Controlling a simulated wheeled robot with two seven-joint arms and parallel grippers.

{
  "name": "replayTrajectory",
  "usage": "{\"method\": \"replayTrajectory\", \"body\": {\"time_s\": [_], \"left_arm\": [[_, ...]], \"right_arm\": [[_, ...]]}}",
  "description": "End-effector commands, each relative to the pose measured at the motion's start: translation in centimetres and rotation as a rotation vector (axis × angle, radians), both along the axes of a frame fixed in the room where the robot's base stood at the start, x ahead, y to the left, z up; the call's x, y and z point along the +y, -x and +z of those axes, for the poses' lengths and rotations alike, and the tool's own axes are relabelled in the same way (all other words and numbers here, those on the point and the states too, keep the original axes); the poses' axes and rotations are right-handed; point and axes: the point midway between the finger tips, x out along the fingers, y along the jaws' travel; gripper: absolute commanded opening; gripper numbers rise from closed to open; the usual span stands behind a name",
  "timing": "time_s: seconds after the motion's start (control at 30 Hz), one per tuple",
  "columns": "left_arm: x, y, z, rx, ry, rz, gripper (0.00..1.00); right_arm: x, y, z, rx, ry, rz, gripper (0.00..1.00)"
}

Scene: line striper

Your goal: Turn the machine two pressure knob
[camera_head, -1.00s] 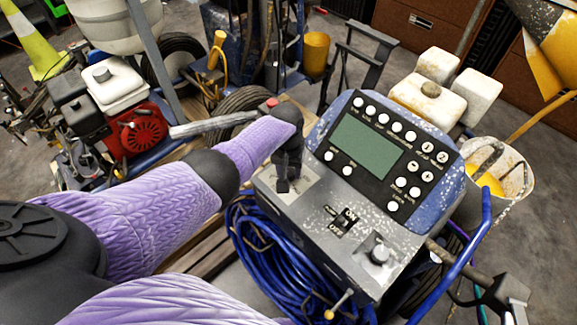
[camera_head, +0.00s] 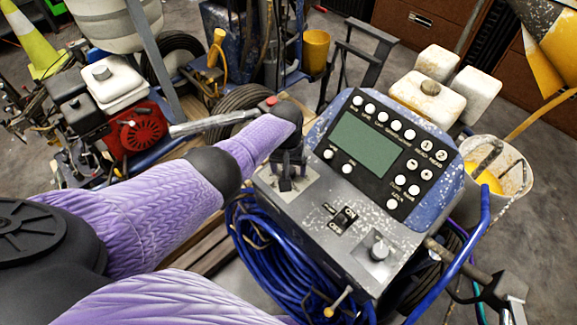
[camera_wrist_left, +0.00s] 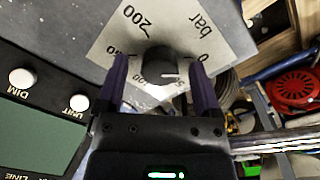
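The pressure knob (camera_wrist_left: 162,66) is a round black knob with a pale mark, on a white dial plate marked in bar, in the left wrist view. The plate (camera_head: 306,186) shows at the left end of the grey control panel (camera_head: 318,205) in the head view, where my gripper hides the knob. My left gripper (camera_wrist_left: 160,80) is open, pointing down at the plate, with one finger on each side of the knob. A gap shows between each finger and the knob. It also shows in the head view (camera_head: 287,184). My right gripper is not in view.
The panel also has a screen (camera_head: 365,146) with white buttons, an ON/OFF switch (camera_head: 344,220) and a silver knob (camera_head: 380,250). Coiled blue hose (camera_head: 270,262) hangs below. A red engine (camera_head: 138,127) stands left and a bucket (camera_head: 512,180) right.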

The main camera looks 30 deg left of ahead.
Motion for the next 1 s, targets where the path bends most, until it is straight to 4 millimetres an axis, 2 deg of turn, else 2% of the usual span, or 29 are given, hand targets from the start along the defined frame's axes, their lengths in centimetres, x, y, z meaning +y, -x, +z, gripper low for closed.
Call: {"method": "replayTrajectory", "body": {"time_s": [0.17,0.4,0.53,0.67,1.0], "left_arm": [[0.0,0.0,0.6,-0.001,0.000,0.000,0.84],[0.2,0.0,7.0,-0.004,0.001,-0.002,0.84],[0.3,0.0,9.3,-0.003,0.000,-0.001,0.84],[0.3,0.1,10.1,-0.002,-0.001,0.000,0.84],[0.3,0.1,9.9,0.000,0.000,0.000,0.84]], "right_arm": [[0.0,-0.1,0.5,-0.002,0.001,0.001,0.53],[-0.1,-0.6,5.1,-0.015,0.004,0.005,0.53],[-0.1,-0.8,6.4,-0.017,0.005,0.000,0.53],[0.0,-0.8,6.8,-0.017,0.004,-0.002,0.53],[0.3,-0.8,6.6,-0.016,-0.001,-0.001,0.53]]}}
